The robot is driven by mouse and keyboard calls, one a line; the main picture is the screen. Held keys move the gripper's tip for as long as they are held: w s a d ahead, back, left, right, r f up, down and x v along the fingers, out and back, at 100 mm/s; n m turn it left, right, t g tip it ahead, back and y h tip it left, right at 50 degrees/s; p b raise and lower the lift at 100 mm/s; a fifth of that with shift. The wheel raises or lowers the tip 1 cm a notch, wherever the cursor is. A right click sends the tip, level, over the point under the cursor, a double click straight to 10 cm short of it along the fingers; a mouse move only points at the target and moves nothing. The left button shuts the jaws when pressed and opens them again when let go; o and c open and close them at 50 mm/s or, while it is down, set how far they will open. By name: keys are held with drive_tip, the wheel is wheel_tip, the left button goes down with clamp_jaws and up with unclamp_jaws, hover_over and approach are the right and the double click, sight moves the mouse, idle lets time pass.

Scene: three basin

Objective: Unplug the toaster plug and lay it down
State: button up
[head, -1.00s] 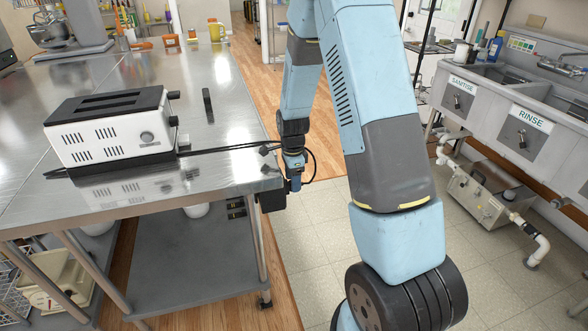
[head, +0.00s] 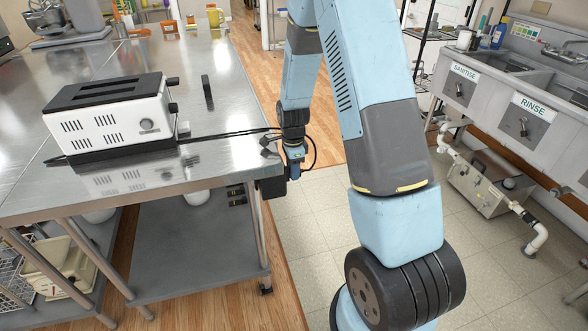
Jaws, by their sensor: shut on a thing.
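The white and black toaster (head: 108,112) stands upright on the left part of the steel table (head: 215,165). Its dark cord (head: 228,134) runs right across the tabletop to the table's right edge and loops beside my gripper. My gripper (head: 293,172) points down just off that edge and is shut on the toaster plug, which is mostly hidden by the fingers. A black socket box (head: 270,188) hangs under the table corner, just left of the fingertips. I cannot tell whether the plug still touches it.
A mixer (head: 45,18) and a yellow mug (head: 214,16) are at the back. Sinks (head: 520,100) line the right wall, with a metal box (head: 487,180) below. The tabletop in front of the cord is clear.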

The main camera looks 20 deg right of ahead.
drive_tip(key=shift+c, duration=0.6)
drive_tip(key=o, duration=0.4)
clamp_jaws()
drive_tip(key=shift+d, duration=1.6)
drive_tip(key=shift+d, duration=0.7)
